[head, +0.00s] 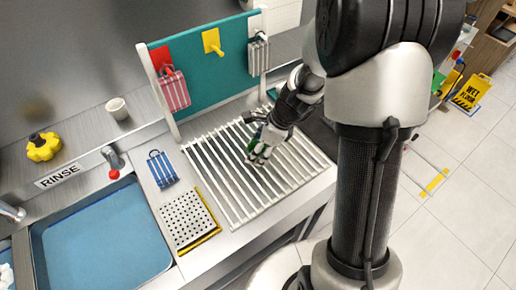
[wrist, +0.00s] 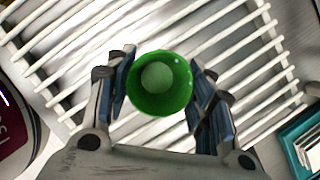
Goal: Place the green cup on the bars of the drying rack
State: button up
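The green cup (wrist: 161,84) is between the two fingers of my gripper (wrist: 160,88) in the wrist view, its round mouth facing the camera. The finger pads lie close against both sides of the cup. In the head view only a small green part of the cup (head: 253,146) shows beside my gripper (head: 262,152), which hides the rest. The drying rack (head: 215,185) has white parallel bars, and the cup is over its middle. I cannot tell whether the cup's base touches the bars.
A teal board (head: 200,70) with pegs and hanging striped items stands behind the rack. A blue striped item (head: 161,169) and a perforated tray (head: 188,220) lie left of it. A blue sink basin (head: 100,245) is at the far left. The rack's front bars are clear.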

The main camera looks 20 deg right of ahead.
jog(key=o, duration=0.5)
jog(key=shift+r, duration=0.1)
jog(key=p+v, duration=0.5)
jog(key=v, duration=0.7)
jog(key=s+a+r+n+t+h, duration=0.1)
jog(key=s+r+n, duration=0.4)
jog(key=s+n, duration=0.1)
jog(key=s+a+r+n+h, duration=0.1)
jog(key=s+a+r+n, duration=0.1)
jog(key=s+r+n, duration=0.3)
jog(key=s+a+r+n+t+h, duration=0.1)
jog(key=s+r+n, duration=0.3)
jog(key=s+n, duration=0.4)
jog(key=shift+s+a+r+n+t+h, duration=0.15)
jog(key=shift+s+r+n+h, duration=0.1)
jog(key=shift+n, duration=0.85)
jog(key=shift+s+r+n+t+h, duration=0.15)
jog(key=shift+n+h, duration=0.1)
jog(key=shift+n, duration=0.85)
jog(key=shift+f, duration=0.1)
jog(key=shift+f+b, duration=0.95)
jog(key=shift+b, duration=0.2)
